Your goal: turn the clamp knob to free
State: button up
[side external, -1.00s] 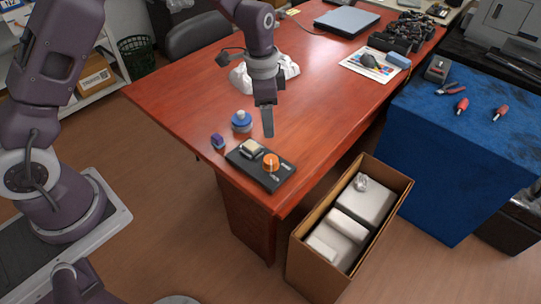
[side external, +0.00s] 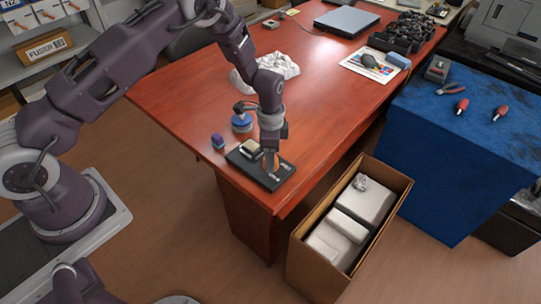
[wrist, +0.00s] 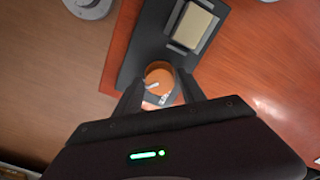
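The orange clamp knob (wrist: 159,76) sits at one end of a black base plate (side external: 246,166) near the front edge of the desk. It has a pale pointer mark, and white marks lie beside it on the plate. A cream block (wrist: 195,26) sits in a dark holder on the same plate. My gripper (wrist: 160,82) is down at the knob, pointing at the plate, with one finger on each side of the knob. I cannot tell whether the fingers touch it. In the side external view my gripper (side external: 270,165) hides most of the knob (side external: 276,161).
A crumpled white item (side external: 275,68) lies farther back. An open cardboard box (side external: 300,235) stands below the desk's right side. The desk's middle is clear.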

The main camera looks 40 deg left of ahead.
grip_shut()
jog(key=shift+n, duration=0.4)
jog(key=n, duration=1.3)
jog(key=shift+n, duration=2.2)
